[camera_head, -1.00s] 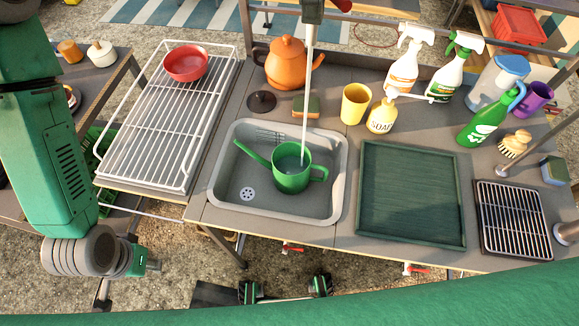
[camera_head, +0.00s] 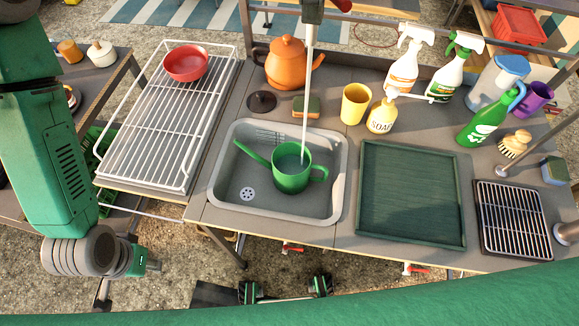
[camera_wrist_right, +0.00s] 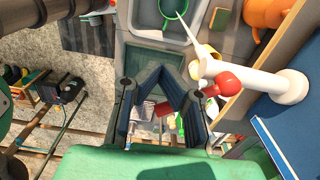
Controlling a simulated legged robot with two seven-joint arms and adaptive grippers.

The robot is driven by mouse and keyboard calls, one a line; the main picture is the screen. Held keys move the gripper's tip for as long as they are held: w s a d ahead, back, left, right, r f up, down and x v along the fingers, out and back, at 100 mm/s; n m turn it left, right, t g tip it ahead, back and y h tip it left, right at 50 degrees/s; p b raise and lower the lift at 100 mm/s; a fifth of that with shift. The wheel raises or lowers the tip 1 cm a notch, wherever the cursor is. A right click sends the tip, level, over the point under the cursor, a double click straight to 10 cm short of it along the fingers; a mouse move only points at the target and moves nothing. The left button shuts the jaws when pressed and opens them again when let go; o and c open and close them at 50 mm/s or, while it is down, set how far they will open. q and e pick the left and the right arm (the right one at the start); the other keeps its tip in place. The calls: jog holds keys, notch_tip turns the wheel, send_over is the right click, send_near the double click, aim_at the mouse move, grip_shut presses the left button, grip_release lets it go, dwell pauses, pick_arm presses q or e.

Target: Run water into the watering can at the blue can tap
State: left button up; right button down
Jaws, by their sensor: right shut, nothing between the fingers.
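The green watering can (camera_head: 291,180) stands upright in the grey sink, its spout pointing left. A pale water stream (camera_head: 307,90) runs from the tap (camera_head: 312,10) above into its open top. The wrist view shows the can's rim (camera_wrist_right: 172,12), the white tap body (camera_wrist_right: 270,85) and its red knob (camera_wrist_right: 226,80). I cannot make out blue on the tap. My right gripper (camera_wrist_right: 160,75) is shut and empty, below and left of the knob in that view. My left gripper (camera_head: 154,266) hangs at the left, away from the can; its fingers are too unclear to read.
The sink (camera_head: 228,205) sits between a white wire rack (camera_head: 180,125) and a dark green tray (camera_head: 410,200). An orange kettle (camera_head: 287,65), yellow cup (camera_head: 355,103), soap bottle (camera_head: 381,118) and spray bottles (camera_head: 408,65) stand behind. Red-handled valves (camera_head: 292,248) sit under the counter's front edge.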

jog(key=shift+w+d+p, duration=0.6)
jog(key=shift+w+d, duration=1.2)
jog(key=shift+d, duration=0.1)
notch_tip(320, 180, up, 6)
jog(key=shift+s+a, duration=0.15)
jog(key=shift+s, duration=0.25)
